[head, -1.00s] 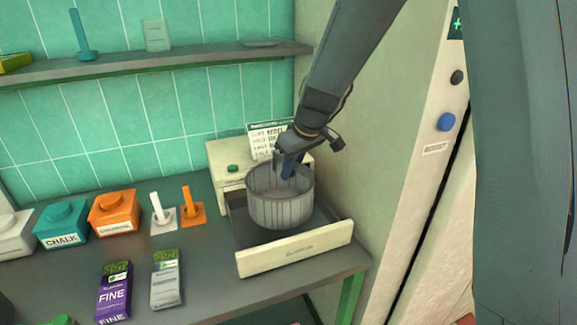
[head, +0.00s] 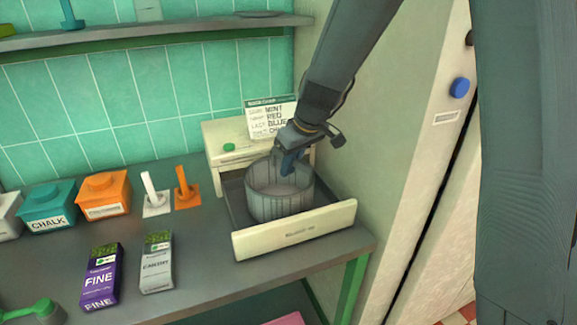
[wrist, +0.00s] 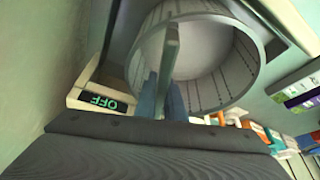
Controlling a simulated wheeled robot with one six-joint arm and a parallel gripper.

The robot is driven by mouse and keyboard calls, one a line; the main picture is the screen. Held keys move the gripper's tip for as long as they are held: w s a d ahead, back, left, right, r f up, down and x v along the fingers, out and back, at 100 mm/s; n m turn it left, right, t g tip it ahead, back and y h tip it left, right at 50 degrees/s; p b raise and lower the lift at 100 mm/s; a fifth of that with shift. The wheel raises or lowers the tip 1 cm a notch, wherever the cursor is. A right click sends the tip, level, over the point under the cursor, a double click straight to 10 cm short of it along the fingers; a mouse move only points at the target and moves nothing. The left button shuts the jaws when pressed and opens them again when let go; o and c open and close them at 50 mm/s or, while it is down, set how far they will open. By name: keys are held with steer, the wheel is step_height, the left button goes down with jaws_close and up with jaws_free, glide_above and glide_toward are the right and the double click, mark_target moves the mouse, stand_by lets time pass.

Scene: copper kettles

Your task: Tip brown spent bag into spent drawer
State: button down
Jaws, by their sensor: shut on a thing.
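A round grey ribbed tub (head: 281,205) stands upright in or just above the open drawer (head: 293,231), behind its cream front. Whether its base touches the drawer floor is hidden. My gripper (head: 288,163) reaches down from above, shut at the tub's rear rim. In the wrist view, the blue fingers (wrist: 163,98) are beside a thin grey-green bar at the tub (wrist: 232,75). The tub's inside looks pale, and I cannot make out contents. No brown bag is recognisable. The drawer label is too small to read.
A cream box (head: 222,143) with a green button and a sign card (head: 270,118) stand behind the drawer. The wall is close on the right. Purple (head: 101,275) and grey (head: 157,263) cartons, orange (head: 103,194) and teal (head: 49,205) boxes are left.

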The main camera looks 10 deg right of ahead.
mark_target(297, 159)
steer(key=c, duration=1.8)
jaws_free()
steer(key=shift+o, duration=0.2)
steer(key=shift+b+v, duration=0.65)
steer(key=shift+v, duration=3.25)
steer(key=shift+r, duration=0.15)
